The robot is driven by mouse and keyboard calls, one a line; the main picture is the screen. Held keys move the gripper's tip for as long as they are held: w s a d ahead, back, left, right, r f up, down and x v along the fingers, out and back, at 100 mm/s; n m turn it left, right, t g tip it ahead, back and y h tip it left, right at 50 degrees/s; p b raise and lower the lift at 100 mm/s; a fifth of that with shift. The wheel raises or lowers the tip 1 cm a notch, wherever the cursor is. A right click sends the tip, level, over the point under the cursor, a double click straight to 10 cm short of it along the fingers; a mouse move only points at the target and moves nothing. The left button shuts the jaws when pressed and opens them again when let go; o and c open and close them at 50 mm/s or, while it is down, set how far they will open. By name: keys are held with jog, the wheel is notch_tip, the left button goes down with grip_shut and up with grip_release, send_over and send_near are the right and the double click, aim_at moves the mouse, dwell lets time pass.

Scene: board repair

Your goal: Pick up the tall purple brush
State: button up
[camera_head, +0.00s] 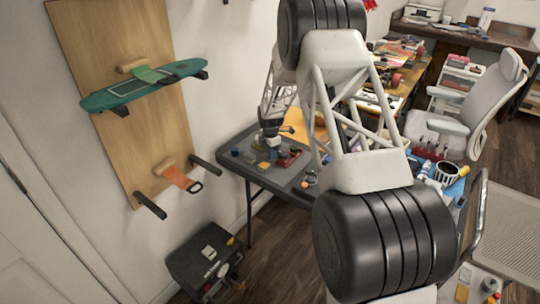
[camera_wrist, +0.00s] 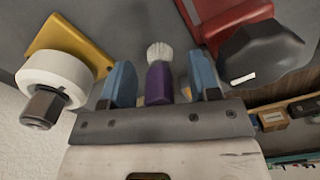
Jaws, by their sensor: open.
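The purple brush (camera_wrist: 158,85) shows in the wrist view, with pale whitish bristles at its far end. It lies between the two blue fingers of my gripper (camera_wrist: 162,78). A gap shows on each side of the brush, so the fingers appear apart from it. The lower end of its handle is hidden behind the gripper's grey bar. In the head view, my gripper (camera_head: 270,137) is low over the grey table (camera_head: 248,166), and I cannot make out the brush there.
In the wrist view, a white wheel (camera_wrist: 62,75) and a yellow piece (camera_wrist: 70,45) are left of the fingers. A red object (camera_wrist: 232,18) and a black rounded object (camera_wrist: 262,55) are to the right. Several small items crowd the table near the gripper in the head view.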

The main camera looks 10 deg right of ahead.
dwell(0.4)
jog(key=c, duration=1)
jog(key=shift+r, duration=0.1)
jog(key=shift+r, duration=4.95)
